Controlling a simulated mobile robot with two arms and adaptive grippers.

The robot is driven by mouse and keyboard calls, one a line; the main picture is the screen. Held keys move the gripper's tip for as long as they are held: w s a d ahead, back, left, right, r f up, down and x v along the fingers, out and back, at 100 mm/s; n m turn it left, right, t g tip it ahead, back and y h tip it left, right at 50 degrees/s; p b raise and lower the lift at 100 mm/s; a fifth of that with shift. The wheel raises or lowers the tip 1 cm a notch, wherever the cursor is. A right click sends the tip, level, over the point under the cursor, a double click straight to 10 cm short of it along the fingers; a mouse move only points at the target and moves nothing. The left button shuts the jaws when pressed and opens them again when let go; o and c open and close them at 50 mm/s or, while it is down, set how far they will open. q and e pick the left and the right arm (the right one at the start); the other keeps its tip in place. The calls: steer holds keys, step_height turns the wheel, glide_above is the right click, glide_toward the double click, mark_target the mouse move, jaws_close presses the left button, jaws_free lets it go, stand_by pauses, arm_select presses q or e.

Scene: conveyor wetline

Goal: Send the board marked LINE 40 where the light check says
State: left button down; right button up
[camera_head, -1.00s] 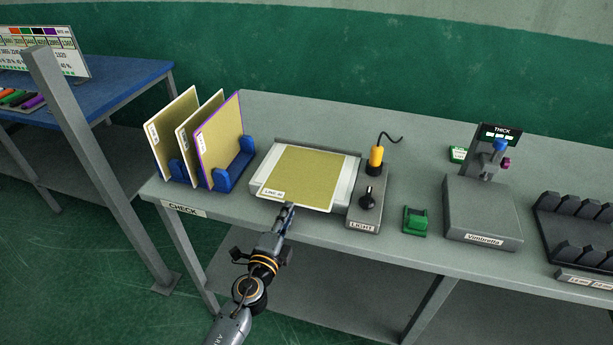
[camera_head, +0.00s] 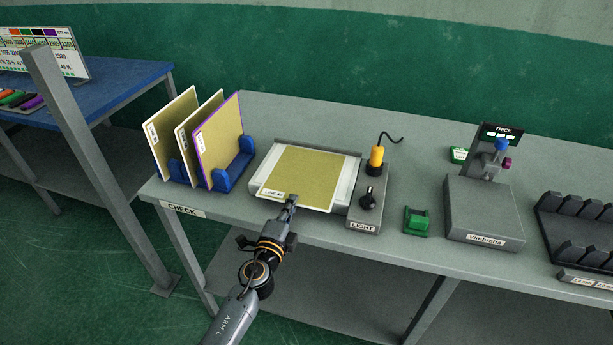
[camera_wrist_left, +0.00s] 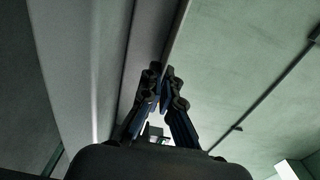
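The board marked LINE 40 (camera_head: 308,175) is a flat olive-yellow sheet with a white label at its front left corner. It lies on the light check box (camera_head: 345,190), a little over its front edge. My left gripper (camera_head: 291,201) is at the board's front edge, just right of the label. In the left wrist view its fingertips (camera_wrist_left: 163,75) are close together, with a thin edge running to the gap between them; whether they grip it is unclear. My right gripper is not in view.
Several similar boards stand in a blue rack (camera_head: 233,175) on the left. A LIGHT control unit (camera_head: 365,224), a green block (camera_head: 416,222), a thickness gauge (camera_head: 484,215) and a dark slotted rack (camera_head: 580,233) stand to the right. A grey post (camera_head: 95,165) rises at the left.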

arm_select(q)
steer(key=shift+r+p, duration=0.6)
steer(key=shift+r, duration=0.1)
stand_by(0.3)
step_height(320, 180, up, 6)
steer(key=p, duration=0.5)
steer(key=shift+p, duration=0.35)
steer(key=shift+f, duration=0.1)
stand_by(0.3)
